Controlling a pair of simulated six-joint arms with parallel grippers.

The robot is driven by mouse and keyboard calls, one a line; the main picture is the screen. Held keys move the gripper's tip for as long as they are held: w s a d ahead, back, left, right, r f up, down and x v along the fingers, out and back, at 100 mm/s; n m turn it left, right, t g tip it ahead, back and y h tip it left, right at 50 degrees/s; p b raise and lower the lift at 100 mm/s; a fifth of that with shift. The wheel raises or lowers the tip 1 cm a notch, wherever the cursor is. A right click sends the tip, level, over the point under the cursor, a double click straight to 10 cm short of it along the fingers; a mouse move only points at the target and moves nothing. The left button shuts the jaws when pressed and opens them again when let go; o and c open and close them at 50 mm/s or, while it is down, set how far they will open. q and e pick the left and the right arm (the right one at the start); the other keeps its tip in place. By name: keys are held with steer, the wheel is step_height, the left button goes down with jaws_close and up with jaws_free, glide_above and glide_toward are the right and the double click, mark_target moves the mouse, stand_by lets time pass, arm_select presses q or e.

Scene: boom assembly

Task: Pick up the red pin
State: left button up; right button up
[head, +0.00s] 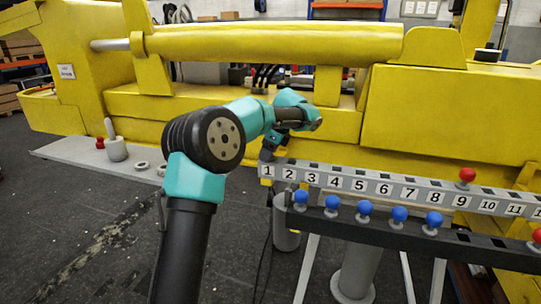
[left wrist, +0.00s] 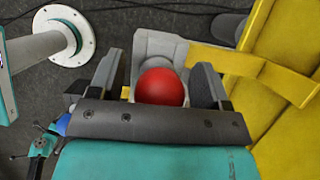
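My left gripper (head: 268,150) reaches down at the left end of the numbered grey rail (head: 375,187), near number 1. In the left wrist view, the round head of a red pin (left wrist: 160,87) sits between the two open fingers of the left gripper (left wrist: 155,82), with a gap showing beside it. A grey block (left wrist: 160,46) lies behind the pin. This pin is hidden in the head view. Another red pin (head: 467,175) stands near number 9, and one more (head: 537,236) is at the right edge. My right gripper is not in view.
Several blue pins (head: 365,208) stand in the dark lower rail (head: 390,235). A yellow machine (head: 270,45) rises close behind the rails. A grey tray (head: 85,155) at the left holds a small red piece (head: 100,143) and grey parts. Open floor lies at front left.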

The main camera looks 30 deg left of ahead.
arm_select(q)
steer(key=c, duration=1.1)
step_height(320, 180, up, 10)
steer(key=shift+r, duration=0.1)
stand_by(0.7)
steer(key=shift+r, duration=3.65)
steer(key=shift+d, duration=0.1)
